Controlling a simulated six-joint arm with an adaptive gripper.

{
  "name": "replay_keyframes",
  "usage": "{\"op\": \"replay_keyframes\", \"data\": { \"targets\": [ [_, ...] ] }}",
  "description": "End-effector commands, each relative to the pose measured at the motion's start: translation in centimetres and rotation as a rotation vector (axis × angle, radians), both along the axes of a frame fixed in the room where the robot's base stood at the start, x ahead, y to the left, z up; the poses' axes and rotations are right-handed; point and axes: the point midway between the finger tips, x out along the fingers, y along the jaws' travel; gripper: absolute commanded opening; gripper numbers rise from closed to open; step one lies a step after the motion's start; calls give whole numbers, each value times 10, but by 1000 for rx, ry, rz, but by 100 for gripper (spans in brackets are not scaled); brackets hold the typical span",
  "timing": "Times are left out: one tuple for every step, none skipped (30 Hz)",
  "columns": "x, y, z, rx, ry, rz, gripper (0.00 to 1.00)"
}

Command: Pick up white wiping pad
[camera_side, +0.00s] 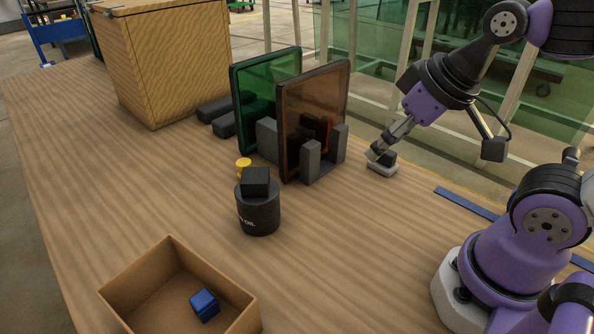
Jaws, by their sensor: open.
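A small pale pad with a dark block on top, which looks like the white wiping pad (383,171), lies on the wooden table right of the upright panels. My gripper (375,153) points down at its upper left side, with the fingertips at or very near the dark block. The gripper is open. Whether a finger touches the pad or block cannot be told at this size.
A brown-tinted panel (312,118) and a green panel (262,95) stand in dark holders left of my gripper. A black oil can (258,212) with a dark block (256,181) on top, a yellow object (243,168), an open cardboard box (240,311) holding a blue block (204,304), and a wooden crate (172,60) stand farther left.

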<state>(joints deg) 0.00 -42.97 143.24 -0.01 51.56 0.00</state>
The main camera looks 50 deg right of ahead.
Motion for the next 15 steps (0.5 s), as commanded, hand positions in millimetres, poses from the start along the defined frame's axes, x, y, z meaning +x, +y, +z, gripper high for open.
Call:
{"op": "replay_keyframes", "data": {
  "targets": [
    [0,0,0,0,0,0,66],
    [0,0,0,0,0,0,66],
    [0,0,0,0,0,0,66],
    [0,0,0,0,0,0,66],
    [0,0,0,0,0,0,66],
    [1,-2,0,-3,3,-1,66],
    [3,-4,0,-6,7,-4,66],
    [6,-8,-1,-10,14,-9,66],
    [11,-15,-3,-17,26,-11,66],
    [16,-22,-4,-24,36,-15,66],
    [21,-30,-6,-28,48,-17,66],
    [28,-44,-9,-34,64,-22,66],
    [33,-56,-13,-35,77,-23,66],
    [37,-68,-16,-36,86,-24,66],
    [42,-84,-21,-33,98,-23,66]
  ]
}}
